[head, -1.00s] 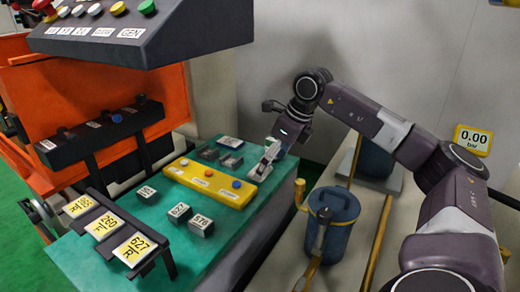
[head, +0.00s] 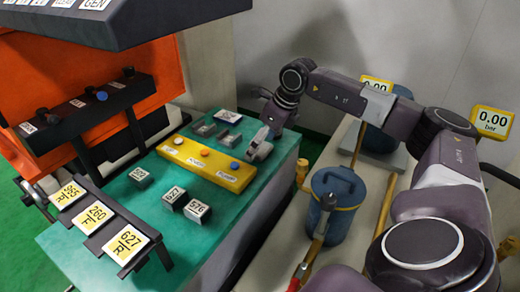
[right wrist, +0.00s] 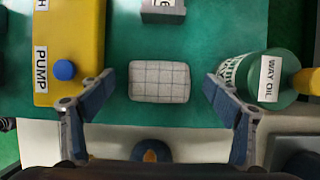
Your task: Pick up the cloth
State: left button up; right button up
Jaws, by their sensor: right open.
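The cloth (right wrist: 159,81) is a small pale rectangle with a dark grid pattern, lying flat on the green table in the right wrist view. My right gripper (right wrist: 152,88) is open, with one finger to each side of the cloth and apart from it. In the head view my right gripper (head: 260,146) is over the right edge of the table, just beyond the end of the yellow panel. The cloth cannot be made out in the head view. My left gripper is not in view.
The green table (head: 130,225) holds small labelled blocks. A blue canister (head: 335,200) stands right of it.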

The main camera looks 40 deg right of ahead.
aim_at(261, 148)
jog(key=c, duration=1.1)
jog(key=shift+r, duration=0.1)
jog(key=shift+c, duration=0.3)
notch_tip(261, 148, up, 20)
jog(key=shift+p, duration=0.45)
